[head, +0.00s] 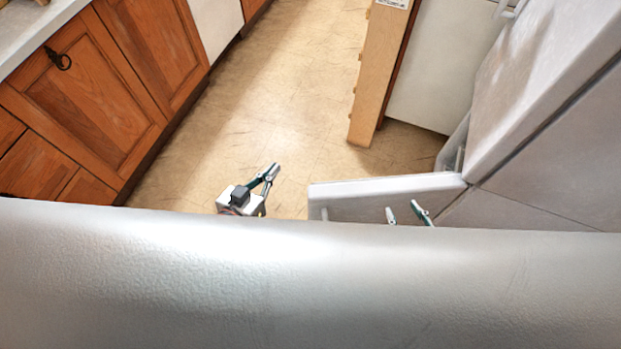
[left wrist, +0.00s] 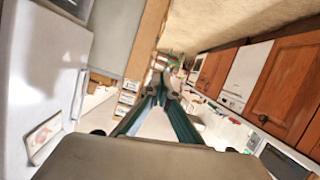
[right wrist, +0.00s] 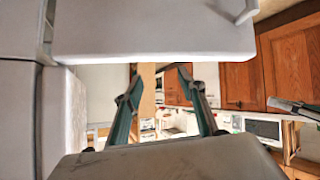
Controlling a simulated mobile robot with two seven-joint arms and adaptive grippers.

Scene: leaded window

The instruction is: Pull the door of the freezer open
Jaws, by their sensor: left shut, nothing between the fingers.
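The freezer (head: 545,165) is the pale grey appliance at the right of the head view. One pale door (head: 375,185) stands swung out from it, stretching left. A handle (head: 324,214) shows near its free end, and also at the upper right of the right wrist view (right wrist: 246,11). My right gripper (head: 404,208) is open and empty, close to this door's face; contact cannot be told. Its spread fingers show below the door in the right wrist view (right wrist: 158,84). My left gripper (head: 269,172) is shut and empty, left of the door's free end, over the floor.
Wooden cabinets (head: 85,90) line the left side. A wooden panel (head: 375,75) stands beyond the door. The tan floor (head: 290,80) between them is clear. A broad grey surface fills the bottom of the head view and hides most of my arms.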

